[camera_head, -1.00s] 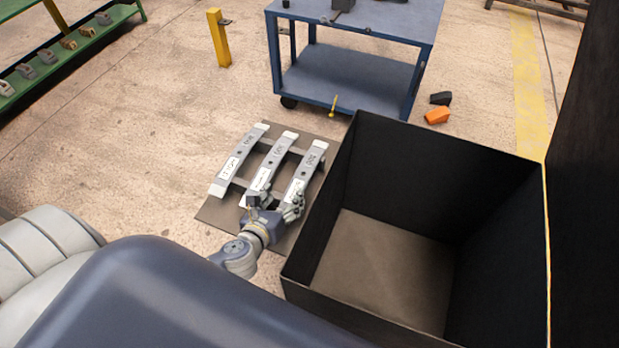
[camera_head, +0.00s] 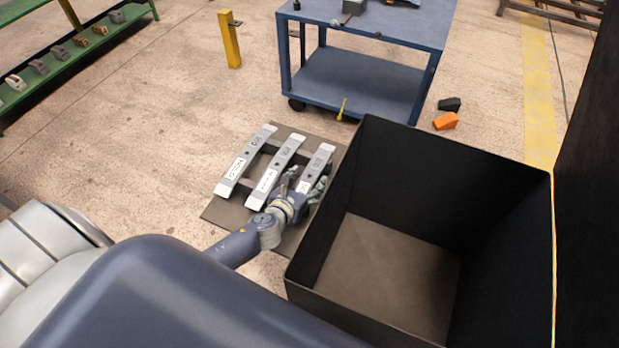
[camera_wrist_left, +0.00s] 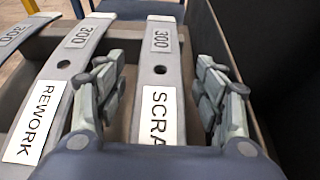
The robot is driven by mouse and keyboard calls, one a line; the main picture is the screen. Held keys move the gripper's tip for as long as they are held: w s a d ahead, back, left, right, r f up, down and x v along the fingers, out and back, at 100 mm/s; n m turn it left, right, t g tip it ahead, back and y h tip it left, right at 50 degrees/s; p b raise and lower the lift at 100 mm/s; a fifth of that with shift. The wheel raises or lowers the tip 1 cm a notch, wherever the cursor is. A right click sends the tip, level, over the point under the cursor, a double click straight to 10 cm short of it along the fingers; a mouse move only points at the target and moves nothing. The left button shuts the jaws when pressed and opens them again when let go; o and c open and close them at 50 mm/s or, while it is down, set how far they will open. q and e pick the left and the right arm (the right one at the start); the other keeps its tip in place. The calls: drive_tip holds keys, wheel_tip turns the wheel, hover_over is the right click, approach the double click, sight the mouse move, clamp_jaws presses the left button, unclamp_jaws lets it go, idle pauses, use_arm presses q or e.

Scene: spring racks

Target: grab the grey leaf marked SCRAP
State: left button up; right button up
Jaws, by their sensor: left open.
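The grey leaf marked SCRAP (camera_wrist_left: 158,88) lies in the middle of the left wrist view, with a 300 label at its far end and the last letter of SCRAP hidden by my gripper. In the head view it is the rightmost leaf (camera_head: 318,160) of three on the rack. My left gripper (camera_wrist_left: 160,95) is open, one finger on each side of this leaf; contact cannot be told. In the head view the left gripper (camera_head: 306,182) is over the leaf's near part. The leaf marked REWORK (camera_wrist_left: 48,100) lies just left of the left finger. My right gripper is not in view.
Another leaf (camera_head: 246,160) lies at the rack's left. A tall black open bin (camera_head: 400,150) stands close to the right of the rack. A blue cart (camera_head: 360,85) stands behind. Open floor lies left of the rack (camera_head: 222,212).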

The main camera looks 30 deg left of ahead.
use_arm(q)
drive_tip(key=shift+w+f, duration=0.25)
drive_tip(key=shift+w, duration=0.2)
